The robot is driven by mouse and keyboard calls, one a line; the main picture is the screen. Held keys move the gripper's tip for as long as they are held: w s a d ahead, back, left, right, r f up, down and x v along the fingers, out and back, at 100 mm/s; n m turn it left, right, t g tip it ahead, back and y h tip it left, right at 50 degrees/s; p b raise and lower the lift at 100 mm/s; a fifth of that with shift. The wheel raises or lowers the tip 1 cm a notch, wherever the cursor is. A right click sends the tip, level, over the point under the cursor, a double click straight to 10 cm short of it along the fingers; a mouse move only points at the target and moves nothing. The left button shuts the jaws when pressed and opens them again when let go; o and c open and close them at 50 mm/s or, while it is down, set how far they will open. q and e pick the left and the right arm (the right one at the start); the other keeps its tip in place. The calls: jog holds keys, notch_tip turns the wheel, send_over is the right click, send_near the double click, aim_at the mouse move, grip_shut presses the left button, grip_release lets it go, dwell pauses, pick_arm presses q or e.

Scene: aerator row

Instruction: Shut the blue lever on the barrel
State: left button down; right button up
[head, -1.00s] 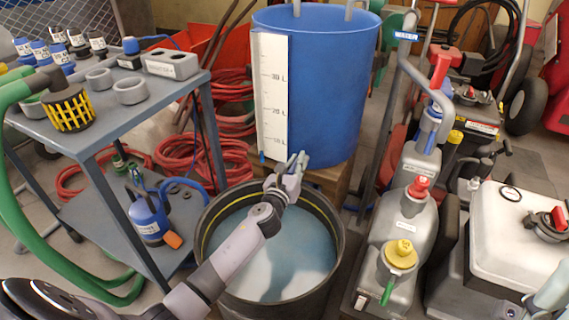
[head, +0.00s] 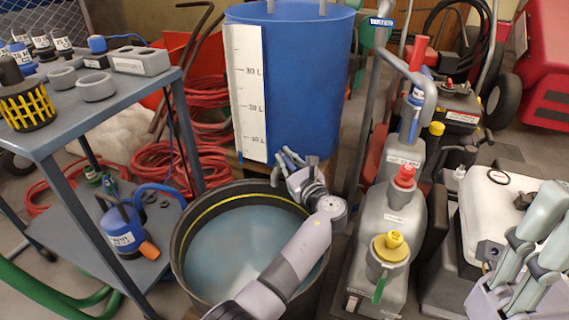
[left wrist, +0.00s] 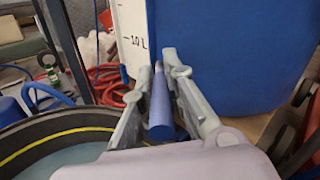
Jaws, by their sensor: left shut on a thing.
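The blue barrel (head: 300,85) stands at the back centre, with a white level strip (head: 247,95) on its side. It fills the upper right of the left wrist view (left wrist: 230,60). My left gripper (head: 290,163) is low in front of the barrel, above the far rim of a black tub. In the left wrist view the blue lever (left wrist: 160,105) lies between its fingers, which are shut on it. The lever's joint with the barrel is hard to see. My right gripper (head: 545,240) is at the right edge, its fingers apart and empty.
The black tub (head: 182,250) of cloudy water stands under my left arm. A grey metal cart (head: 150,92) is at the left. Grey canisters (head: 395,215) with red and yellow caps stand to the right. Red hoses (head: 165,165) lie on the floor.

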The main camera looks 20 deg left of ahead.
pick_arm(q)
jog(key=shift+w+d+n+g+y, duration=0.1)
jog(key=shift+d+n+g+y, duration=0.05)
jog(key=shift+n+g+y, duration=0.35)
jog(key=c, duration=1.6)
grip_release()
notch_tip(320, 180, up, 10)
jog(key=shift+c, duration=0.5)
